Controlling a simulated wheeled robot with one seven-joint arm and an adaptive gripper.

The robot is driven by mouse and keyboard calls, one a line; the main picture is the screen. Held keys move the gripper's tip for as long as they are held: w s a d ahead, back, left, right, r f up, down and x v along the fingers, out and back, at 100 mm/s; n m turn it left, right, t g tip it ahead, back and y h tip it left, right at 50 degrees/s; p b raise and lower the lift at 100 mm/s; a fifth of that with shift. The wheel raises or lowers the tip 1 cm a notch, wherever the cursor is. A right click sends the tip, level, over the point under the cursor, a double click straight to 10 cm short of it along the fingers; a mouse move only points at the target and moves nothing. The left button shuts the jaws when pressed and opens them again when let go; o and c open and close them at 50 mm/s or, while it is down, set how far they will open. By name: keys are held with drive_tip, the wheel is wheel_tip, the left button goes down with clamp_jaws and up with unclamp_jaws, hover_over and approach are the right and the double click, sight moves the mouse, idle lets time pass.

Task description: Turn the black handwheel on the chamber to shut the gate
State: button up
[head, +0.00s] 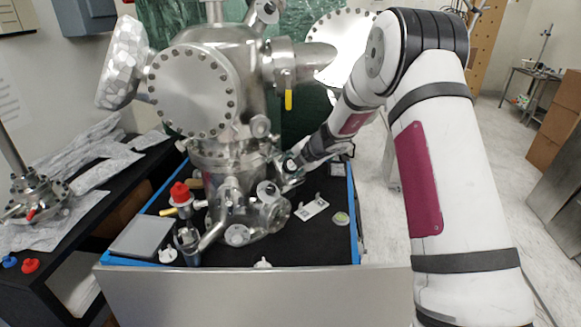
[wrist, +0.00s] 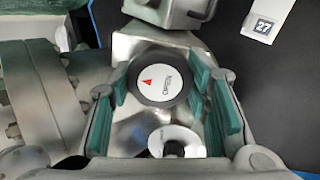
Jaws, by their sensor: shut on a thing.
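The black handwheel (wrist: 140,96) shows in the wrist view as a black rim around a white face with a red triangle mark. My gripper (wrist: 160,86) has its green-padded fingers on the left and right sides of the wheel, shut on it. In the head view my gripper (head: 289,166) reaches the right side of the steel chamber (head: 195,92), low on its body. There the wheel is too small and covered to make out. The gate inside the chamber is hidden.
A bolted flange (wrist: 38,92) stands close to the left of my fingers.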

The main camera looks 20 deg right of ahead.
drive_tip(key=shift+f, duration=0.1)
idle(0.3)
drive_tip(key=o, duration=1.2)
drive_tip(key=shift+c, duration=0.2)
drive_tip(key=v, duration=1.2)
